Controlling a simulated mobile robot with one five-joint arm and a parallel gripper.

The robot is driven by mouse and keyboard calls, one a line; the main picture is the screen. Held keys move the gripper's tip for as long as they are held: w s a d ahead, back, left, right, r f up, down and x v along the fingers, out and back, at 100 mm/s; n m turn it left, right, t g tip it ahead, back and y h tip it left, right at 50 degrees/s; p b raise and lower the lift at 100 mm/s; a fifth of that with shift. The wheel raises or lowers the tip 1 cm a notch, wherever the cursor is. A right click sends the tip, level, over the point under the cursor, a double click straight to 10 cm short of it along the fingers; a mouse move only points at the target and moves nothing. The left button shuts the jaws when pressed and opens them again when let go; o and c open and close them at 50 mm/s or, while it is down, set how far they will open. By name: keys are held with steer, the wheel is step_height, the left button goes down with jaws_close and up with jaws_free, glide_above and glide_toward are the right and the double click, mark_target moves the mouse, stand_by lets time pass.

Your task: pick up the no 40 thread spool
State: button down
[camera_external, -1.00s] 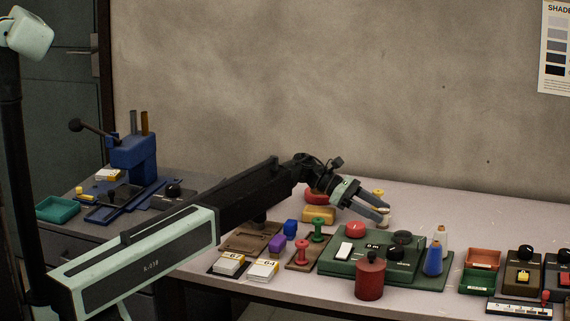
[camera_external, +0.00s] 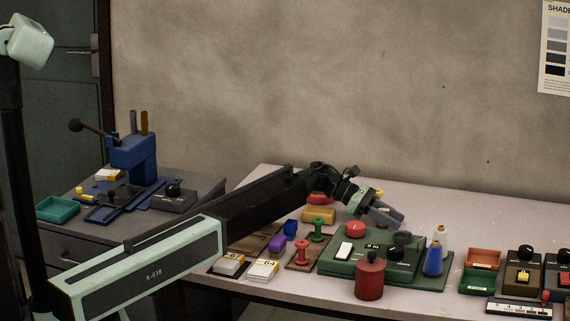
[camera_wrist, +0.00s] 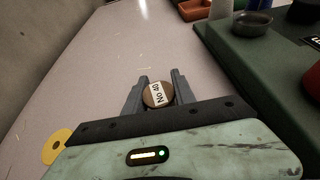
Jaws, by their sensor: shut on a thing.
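The No 40 thread spool (camera_wrist: 157,94) shows in the wrist view as a round brown top with a white "No 40" label. My gripper (camera_wrist: 157,88) is shut on it, with one grey finger on each side. In the external view my gripper (camera_external: 396,221) points down and right, low over the table behind the green machine.
A yellow disc-topped item (camera_wrist: 57,146) lies left of my gripper in the wrist view. The green machine (camera_external: 340,264) is close on the near side, with a blue cone (camera_external: 433,261) and red canister (camera_external: 369,279). The table behind and right of my gripper is clear.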

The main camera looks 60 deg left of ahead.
step_height(320, 180, up, 10)
steer(key=p, duration=1)
